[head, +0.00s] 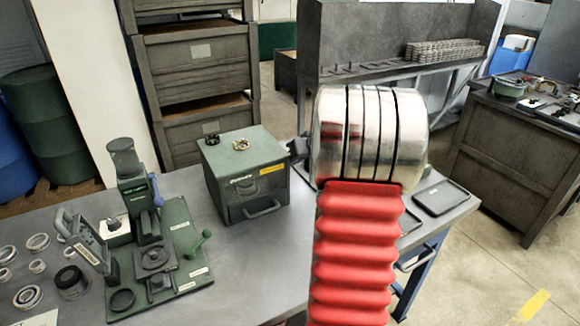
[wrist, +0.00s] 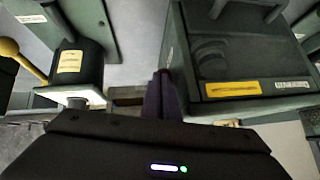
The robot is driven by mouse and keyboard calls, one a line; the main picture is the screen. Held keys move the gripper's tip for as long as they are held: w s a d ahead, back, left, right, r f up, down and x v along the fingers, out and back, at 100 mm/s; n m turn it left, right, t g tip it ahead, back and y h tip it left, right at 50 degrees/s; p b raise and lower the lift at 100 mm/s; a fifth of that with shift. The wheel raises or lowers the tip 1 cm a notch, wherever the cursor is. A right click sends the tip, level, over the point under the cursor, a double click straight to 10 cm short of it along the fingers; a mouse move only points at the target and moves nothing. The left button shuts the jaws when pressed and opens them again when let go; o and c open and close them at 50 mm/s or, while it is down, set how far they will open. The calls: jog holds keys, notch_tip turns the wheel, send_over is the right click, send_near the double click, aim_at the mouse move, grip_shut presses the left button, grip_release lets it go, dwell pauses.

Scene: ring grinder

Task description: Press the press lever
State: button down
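In the head view, a green press (head: 145,205) stands on a green baseplate (head: 190,275) at the left of the bench. A blue handle (head: 155,190) shows on its column, and a green ball-ended lever (head: 197,243) stands on the baseplate to the right. I cannot tell for certain which is the press lever. In the wrist view, my gripper (wrist: 164,95) has its dark fingers together with nothing visible between them. A yellow-knobbed lever (wrist: 12,50) shows at the left edge of the wrist view, apart from the fingers.
A green box (head: 245,175) with small rings on top stands right of the press. Several loose rings (head: 28,296) lie at the bench's left end. A dark tray (head: 440,197) lies right of my arm. A yellow-labelled green housing (wrist: 235,60) is close right of the fingers.

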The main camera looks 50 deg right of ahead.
jog(key=s+a+r, duration=0.1)
jog(key=s+r, duration=0.4)
jog(key=s, duration=0.4)
jog(key=shift+s, duration=0.35)
dwell(1.1)
jog(key=s+a+f+m+g+y, duration=0.1)
jog(key=s+a+f+m+g, duration=0.1)
jog(key=a, duration=0.4)
jog(key=s+a+f+m+g, duration=0.1)
jog(key=s+a+f+m, duration=0.15)
jog(key=a, duration=0.35)
jog(key=s+a+r+n, duration=0.2)
jog(key=a+n, duration=0.1)
jog(key=a, duration=0.7)
jog(key=s+a+r+n, duration=0.1)
jog(key=s+a+n, duration=0.1)
jog(key=a, duration=0.9)
jog(key=s+a+r+n, duration=0.2)
jog(key=s+a+n, duration=0.1)
jog(key=a, duration=0.7)
jog(key=shift+a+r+n, duration=0.15)
jog(key=shift+r+n, duration=0.15)
jog(key=shift+n, duration=0.15)
